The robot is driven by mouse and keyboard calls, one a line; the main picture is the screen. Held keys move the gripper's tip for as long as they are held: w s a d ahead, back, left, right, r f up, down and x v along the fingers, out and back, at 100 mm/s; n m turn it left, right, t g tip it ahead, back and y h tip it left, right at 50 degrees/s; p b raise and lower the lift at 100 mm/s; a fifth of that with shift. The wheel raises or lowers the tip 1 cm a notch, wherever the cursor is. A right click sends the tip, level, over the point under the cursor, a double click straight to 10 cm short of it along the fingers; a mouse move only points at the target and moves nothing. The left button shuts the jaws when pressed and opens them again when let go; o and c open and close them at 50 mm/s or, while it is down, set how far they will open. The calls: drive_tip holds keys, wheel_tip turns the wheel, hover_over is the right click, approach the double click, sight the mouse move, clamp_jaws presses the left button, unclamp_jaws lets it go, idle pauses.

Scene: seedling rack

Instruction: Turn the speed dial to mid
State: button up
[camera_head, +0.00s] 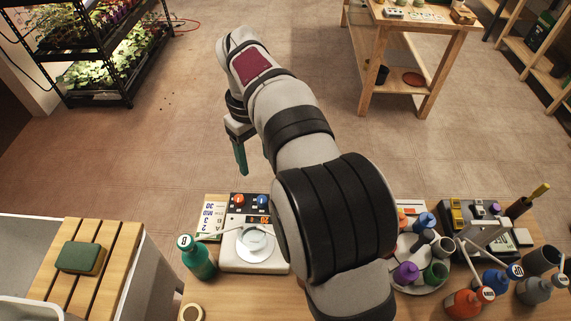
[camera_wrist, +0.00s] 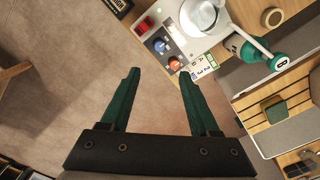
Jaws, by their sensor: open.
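A white benchtop device (camera_head: 256,262) with a black control panel stands near the table's far edge. Its panel carries an orange knob (camera_head: 238,200) and a blue knob (camera_head: 263,200); I cannot tell which is the speed dial, nor read their pointers. In the wrist view the blue knob (camera_wrist: 160,45) and orange knob (camera_wrist: 174,63) lie beyond my fingertips. A lettered card (camera_head: 211,220) lies left of the device, with "MID" on it. My gripper (camera_head: 242,172) is open and empty, apart from the knobs; its green fingers (camera_wrist: 160,74) show in the wrist view.
A green bottle (camera_head: 198,259) with a spout stands left of the device, its spout reaching over it. A clear vessel (camera_head: 255,242) sits on the device. Several bottles and a round tray (camera_head: 430,284) stand right of my arm. Open floor lies beyond the table.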

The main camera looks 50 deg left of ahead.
sight(262, 199)
wheel_tip(262, 199, down, 16)
drive_tip(key=shift+r, duration=0.25)
clamp_jaws()
